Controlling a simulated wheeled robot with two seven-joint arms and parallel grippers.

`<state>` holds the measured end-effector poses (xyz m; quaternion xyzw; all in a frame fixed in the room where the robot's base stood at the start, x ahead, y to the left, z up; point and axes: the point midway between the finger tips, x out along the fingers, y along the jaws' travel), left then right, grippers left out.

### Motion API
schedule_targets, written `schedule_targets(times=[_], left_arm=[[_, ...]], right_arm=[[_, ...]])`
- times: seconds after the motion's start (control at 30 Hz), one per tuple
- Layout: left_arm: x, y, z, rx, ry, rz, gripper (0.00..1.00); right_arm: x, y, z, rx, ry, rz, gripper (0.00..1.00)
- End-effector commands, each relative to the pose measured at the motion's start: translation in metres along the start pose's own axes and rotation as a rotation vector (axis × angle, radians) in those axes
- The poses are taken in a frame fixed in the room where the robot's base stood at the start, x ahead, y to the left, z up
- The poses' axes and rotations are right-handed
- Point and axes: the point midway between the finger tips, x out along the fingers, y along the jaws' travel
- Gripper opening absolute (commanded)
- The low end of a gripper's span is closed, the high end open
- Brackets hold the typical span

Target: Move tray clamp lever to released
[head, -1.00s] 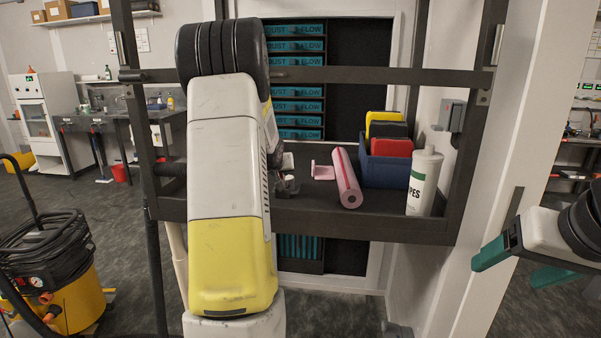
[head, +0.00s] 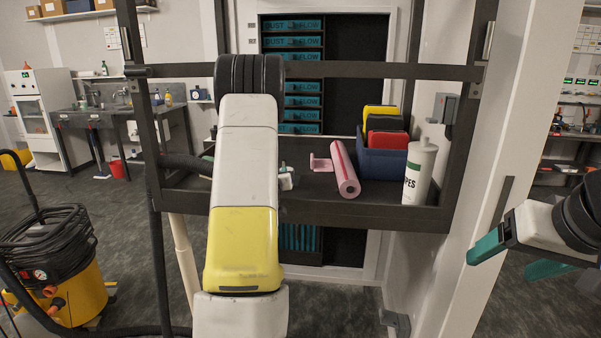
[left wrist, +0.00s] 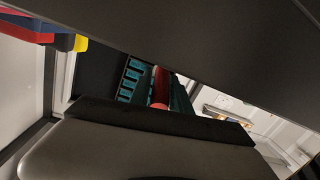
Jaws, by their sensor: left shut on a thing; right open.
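A red cylindrical part (left wrist: 160,87) shows in the left wrist view, seemingly the grip of the tray clamp lever. My left gripper (left wrist: 172,92) is shut on it; a dark teal finger shows beside the red, and the rest is cut off by dark surfaces. In the head view my own left arm covers the lever and most of that gripper, so the lever's angle cannot be told. My right gripper (head: 508,255) is open and empty at the right edge, apart from the shelf.
The dark framed shelf (head: 330,212) carries a pink roll (head: 345,170), a blue bin (head: 383,163) with coloured items, and a white wipes canister (head: 420,170). Behind it are teal filter cartridges (head: 293,41). A yellow vacuum (head: 62,290) stands on the floor at left.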

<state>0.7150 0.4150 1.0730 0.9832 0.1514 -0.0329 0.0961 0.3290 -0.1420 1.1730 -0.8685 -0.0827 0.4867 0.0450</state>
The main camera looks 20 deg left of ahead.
Motion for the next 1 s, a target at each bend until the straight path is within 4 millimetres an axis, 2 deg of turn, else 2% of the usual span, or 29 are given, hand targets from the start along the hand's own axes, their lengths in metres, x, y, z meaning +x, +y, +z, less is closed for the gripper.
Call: schedule_targets(times=[0.33, 0.37, 0.47, 0.8, 0.87, 1.0], left_arm=[[-0.001, -0.001, 0.004, -0.001, -0.005, 0.0, 0.0], [-0.001, -0.001, 0.004, -0.001, -0.005, 0.0, 0.26], [-0.001, -0.001, 0.003, -0.001, -0.004, 0.0, 0.45], [-0.002, 0.0, 0.002, -0.001, -0.001, 0.001, 0.45], [-0.006, 0.0, 0.002, -0.001, -0.002, 0.0, 0.45], [-0.027, -0.001, 0.002, -0.002, -0.002, 0.0, 0.45]], right_arm=[[0.0, 0.0, 0.0, 0.0, 0.0, 0.0, 0.73], [0.0, 0.0, 0.0, 0.0, 0.0, 0.0, 0.73], [0.0, 0.0, 0.0, 0.0, 0.0, 0.0, 0.73], [0.0, 0.0, 0.0, 0.0, 0.0, 0.0, 0.73], [0.0, 0.0, 0.0, 0.0, 0.0, 0.0, 0.73], [0.0, 0.0, 0.0, 0.0, 0.0, 0.0, 0.73]])
